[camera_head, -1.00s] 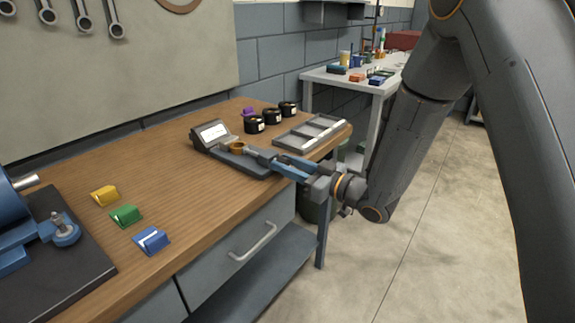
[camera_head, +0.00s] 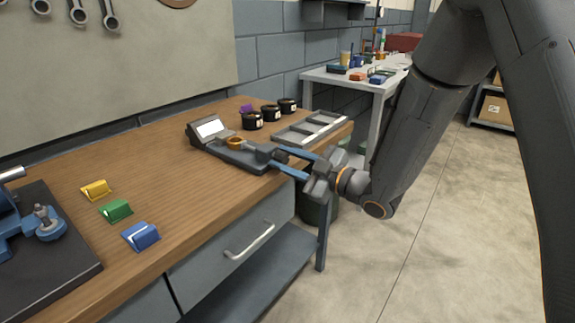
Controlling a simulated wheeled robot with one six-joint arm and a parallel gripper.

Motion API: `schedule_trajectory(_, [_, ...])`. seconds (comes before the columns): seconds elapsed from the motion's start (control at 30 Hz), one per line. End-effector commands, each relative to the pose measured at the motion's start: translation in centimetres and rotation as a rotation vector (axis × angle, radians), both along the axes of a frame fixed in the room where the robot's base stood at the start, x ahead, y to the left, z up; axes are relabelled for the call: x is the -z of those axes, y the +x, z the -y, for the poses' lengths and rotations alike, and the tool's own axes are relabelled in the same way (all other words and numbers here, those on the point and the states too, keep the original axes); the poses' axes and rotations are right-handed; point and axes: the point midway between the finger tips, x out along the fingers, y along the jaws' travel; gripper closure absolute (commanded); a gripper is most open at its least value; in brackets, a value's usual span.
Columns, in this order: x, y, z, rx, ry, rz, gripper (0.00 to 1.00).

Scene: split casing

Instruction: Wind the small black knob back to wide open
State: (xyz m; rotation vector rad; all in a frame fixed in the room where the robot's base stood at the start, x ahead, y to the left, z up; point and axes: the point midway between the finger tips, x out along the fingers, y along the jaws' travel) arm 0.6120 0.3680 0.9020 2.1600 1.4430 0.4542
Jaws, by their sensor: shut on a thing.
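A dark grey measuring device (camera_head: 240,157) with a tilted screen (camera_head: 209,128) stands on the wooden bench near its right front corner. A brass-coloured ring (camera_head: 236,143) sits on it, in line with a dark spindle part (camera_head: 262,152) on its right side. My gripper (camera_head: 272,158) reaches in from the right, with its two blue fingers one above the other in the picture. The fingertips are shut on the small black knob at the device's right end. The knob itself is mostly hidden by the fingers and too small to make out clearly.
A grey divided tray (camera_head: 297,133) and several black jars (camera_head: 271,113) stand behind the device. Yellow, green and blue (camera_head: 141,236) blocks lie at the left front. A blue vise-like tool (camera_head: 45,225) on a black mat is at far left. Bench wood between is clear.

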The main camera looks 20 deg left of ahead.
Motion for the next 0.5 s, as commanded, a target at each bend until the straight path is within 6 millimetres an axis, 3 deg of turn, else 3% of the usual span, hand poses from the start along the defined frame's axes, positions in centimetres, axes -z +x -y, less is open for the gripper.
schedule_trajectory(0.5, [0.24, -0.13, -0.24, -0.005, -0.183, 0.457, 0.95])
